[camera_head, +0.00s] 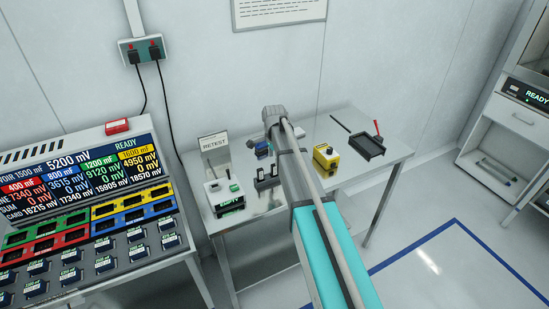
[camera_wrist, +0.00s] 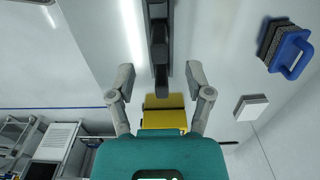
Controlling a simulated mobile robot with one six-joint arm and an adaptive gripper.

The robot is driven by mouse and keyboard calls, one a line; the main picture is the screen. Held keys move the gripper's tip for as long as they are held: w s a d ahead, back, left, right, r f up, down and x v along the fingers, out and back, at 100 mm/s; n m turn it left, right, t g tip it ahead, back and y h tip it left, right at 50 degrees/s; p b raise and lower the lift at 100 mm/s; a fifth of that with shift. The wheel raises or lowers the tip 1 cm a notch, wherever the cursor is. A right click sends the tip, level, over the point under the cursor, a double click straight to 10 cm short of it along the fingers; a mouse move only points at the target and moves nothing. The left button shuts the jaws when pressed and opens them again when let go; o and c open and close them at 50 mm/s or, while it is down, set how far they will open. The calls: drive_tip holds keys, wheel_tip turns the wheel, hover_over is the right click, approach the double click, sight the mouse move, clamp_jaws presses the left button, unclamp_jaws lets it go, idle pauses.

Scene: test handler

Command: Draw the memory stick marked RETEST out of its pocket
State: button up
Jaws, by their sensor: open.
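A card reading RETEST (camera_head: 214,143) stands at the back left of the table. In front of it, a black holder (camera_head: 267,184) has two small upright sticks, a left one (camera_head: 261,173) and a right one (camera_head: 274,171). I cannot read a mark on either stick. My gripper (camera_wrist: 160,78) is open in the wrist view, its two grey fingers apart. A dark upright bar (camera_wrist: 158,45) shows between and beyond them; I cannot tell what it is. In the head view, my arm hides the fingers and part of the table behind the holder.
A white device (camera_head: 224,196) stands left of the holder. A yellow box (camera_head: 326,158) and a black tray (camera_head: 366,147) lie right of my arm. A blue-handled block (camera_wrist: 288,50) and a white block (camera_wrist: 250,107) show in the wrist view. A rack console (camera_head: 85,170) stands left.

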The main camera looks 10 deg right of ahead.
sight(274, 164)
drive_tip(key=shift+f+b, duration=2.65)
drive_tip(key=shift+f, duration=0.3)
clamp_jaws()
